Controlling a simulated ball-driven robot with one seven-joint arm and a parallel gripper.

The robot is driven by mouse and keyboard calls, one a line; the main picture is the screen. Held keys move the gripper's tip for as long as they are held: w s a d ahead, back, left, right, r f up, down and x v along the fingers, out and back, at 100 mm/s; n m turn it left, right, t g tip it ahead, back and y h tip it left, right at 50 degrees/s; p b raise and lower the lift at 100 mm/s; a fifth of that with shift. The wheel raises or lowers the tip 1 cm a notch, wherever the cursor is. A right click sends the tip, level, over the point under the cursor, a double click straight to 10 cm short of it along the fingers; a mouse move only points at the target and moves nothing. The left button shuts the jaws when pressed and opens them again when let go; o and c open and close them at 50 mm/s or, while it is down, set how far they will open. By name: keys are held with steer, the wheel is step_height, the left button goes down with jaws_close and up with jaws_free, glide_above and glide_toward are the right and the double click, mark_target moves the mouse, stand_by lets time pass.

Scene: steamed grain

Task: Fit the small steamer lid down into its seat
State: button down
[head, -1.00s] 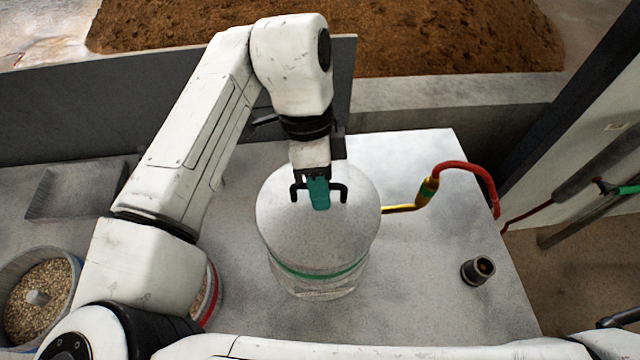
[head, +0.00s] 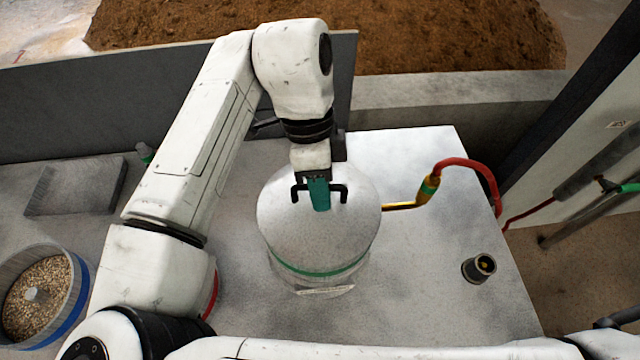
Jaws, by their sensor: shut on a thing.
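The small steamer lid (head: 310,235) is a round pale-grey disc with a black bracket handle (head: 343,189). It lies over the top of the steamer body (head: 325,288), a cylinder with a green band round it. My gripper (head: 319,196), with teal fingers, comes down from above and is shut on the lid's handle. The lid looks about level. The seat under it is hidden, so I cannot tell whether the lid is fully down.
A red and brass hose (head: 462,166) joins the steamer from the right. A dark short fitting (head: 478,269) stands on the pale worktop (head: 430,290). A blue-banded pot of grain (head: 75,310) stands at the left near a grey tray (head: 75,188). My arm hides part of a red-banded vessel.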

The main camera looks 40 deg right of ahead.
steer(key=c, duration=1)
jaws_free()
steer(key=shift+f, duration=0.1)
steer(key=a+v, duration=0.1)
steer(key=v, duration=1)
steer(key=shift+d+b, duration=0.35)
steer(key=shift+d, duration=0.1)
